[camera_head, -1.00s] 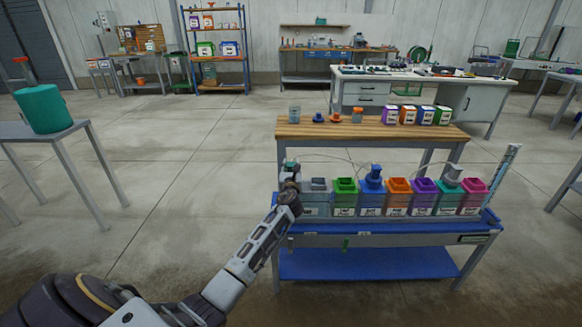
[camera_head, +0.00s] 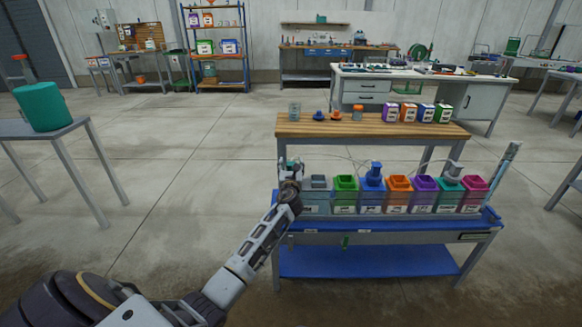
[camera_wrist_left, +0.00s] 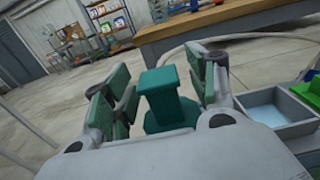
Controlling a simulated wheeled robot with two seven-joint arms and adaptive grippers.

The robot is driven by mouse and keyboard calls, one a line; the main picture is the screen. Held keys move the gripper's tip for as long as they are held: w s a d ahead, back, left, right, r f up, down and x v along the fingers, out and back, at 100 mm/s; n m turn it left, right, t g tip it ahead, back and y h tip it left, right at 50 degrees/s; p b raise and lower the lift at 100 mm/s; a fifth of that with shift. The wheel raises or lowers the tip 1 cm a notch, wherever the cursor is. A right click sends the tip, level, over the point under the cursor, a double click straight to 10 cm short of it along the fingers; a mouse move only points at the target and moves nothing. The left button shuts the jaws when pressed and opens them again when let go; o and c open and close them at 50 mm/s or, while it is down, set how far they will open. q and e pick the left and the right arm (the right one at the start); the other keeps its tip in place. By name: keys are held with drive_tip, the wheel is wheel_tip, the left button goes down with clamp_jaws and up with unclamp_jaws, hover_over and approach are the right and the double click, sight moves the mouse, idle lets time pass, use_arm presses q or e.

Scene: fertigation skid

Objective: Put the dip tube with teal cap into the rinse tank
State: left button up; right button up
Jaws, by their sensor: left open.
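The teal cap of the dip tube (camera_wrist_left: 168,92) stands between the two fingers of my left gripper (camera_wrist_left: 160,72) in the left wrist view. The fingers are apart, and a gap shows beside the cap. The tube below the cap is hidden. In the head view my left gripper (camera_head: 290,170) is at the left end of the tank row and covers most of the cap. The rinse tank (camera_head: 317,197) is the grey, open-topped one just right of the gripper. It also shows at the right in the left wrist view (camera_wrist_left: 284,126), with pale liquid inside. My right gripper is out of view.
A green tank (camera_head: 344,197) and several other coloured tanks stand right of the rinse tank on the blue bench (camera_head: 380,228). A thin hose loops behind them. A wooden-topped table (camera_head: 380,130) with small containers stands behind. The floor left of the bench is clear.

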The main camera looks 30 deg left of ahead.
use_arm(q)
drive_tip(key=shift+s+d, duration=0.1)
drive_tip(key=shift+s, duration=0.05)
drive_tip(key=v, duration=1.1)
drive_tip(key=shift+s, duration=0.3)
drive_tip(key=shift+d, duration=0.1)
idle(1.5)
